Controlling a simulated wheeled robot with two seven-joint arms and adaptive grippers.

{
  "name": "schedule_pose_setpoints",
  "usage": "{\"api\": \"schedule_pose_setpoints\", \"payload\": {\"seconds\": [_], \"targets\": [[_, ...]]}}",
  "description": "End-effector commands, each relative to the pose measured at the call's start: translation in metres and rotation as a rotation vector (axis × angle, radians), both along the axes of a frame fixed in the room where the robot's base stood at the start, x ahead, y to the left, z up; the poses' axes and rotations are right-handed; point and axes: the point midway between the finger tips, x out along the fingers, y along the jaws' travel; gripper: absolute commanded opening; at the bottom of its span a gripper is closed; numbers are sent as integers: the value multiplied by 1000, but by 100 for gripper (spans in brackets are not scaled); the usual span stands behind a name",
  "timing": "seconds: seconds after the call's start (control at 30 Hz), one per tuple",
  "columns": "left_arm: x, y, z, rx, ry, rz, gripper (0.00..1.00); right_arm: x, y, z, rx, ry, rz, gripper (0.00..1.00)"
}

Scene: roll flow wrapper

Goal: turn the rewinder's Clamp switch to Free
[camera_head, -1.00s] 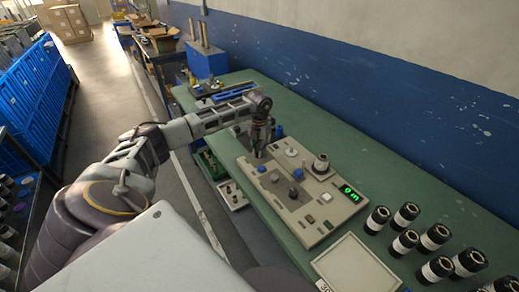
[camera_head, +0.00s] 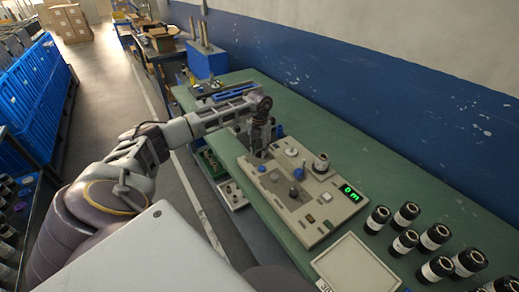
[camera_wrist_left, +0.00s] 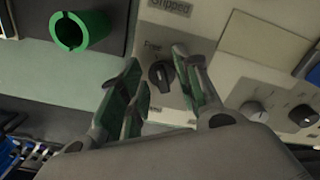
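The rewinder panel (camera_head: 308,208) is a beige box on the green table, with knobs, buttons and a green display. In the left wrist view, a black rotary switch (camera_wrist_left: 161,74) sits on the panel (camera_wrist_left: 215,65) beside a small label that reads "Free" at its upper left. Another label below it is partly hidden. Its exact pointer direction is hard to tell. My left gripper (camera_wrist_left: 165,88) is open, its green-padded fingers on either side of the switch in this view; contact cannot be confirmed. In the head view the left gripper (camera_head: 256,149) points down at the panel's far end. My right gripper is out of view.
A green ring (camera_wrist_left: 80,32) is at the upper left of the wrist view. More knobs (camera_wrist_left: 253,111) lie to the right. Several black rolls (camera_head: 405,242) and a pale tray (camera_head: 355,265) stand at the panel's near end. A blue wall runs behind the table.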

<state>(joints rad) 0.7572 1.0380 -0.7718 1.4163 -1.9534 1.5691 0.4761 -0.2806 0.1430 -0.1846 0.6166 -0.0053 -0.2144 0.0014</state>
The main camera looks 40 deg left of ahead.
Motion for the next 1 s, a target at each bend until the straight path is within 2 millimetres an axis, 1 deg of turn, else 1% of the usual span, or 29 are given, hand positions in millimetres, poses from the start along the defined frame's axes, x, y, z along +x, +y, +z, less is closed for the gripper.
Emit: {"api": "schedule_pose_setpoints", "payload": {"seconds": [0.17,0.27,0.7,0.9,1.0], "targets": [[0,0,10,1,-2,0,33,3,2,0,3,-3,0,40],[1,0,20,1,-3,0,33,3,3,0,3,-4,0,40],[1,0,84,0,-4,0,33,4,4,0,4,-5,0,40],[1,0,107,1,-2,1,33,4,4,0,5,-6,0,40],[1,0,114,1,-2,1,33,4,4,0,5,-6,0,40]]}}
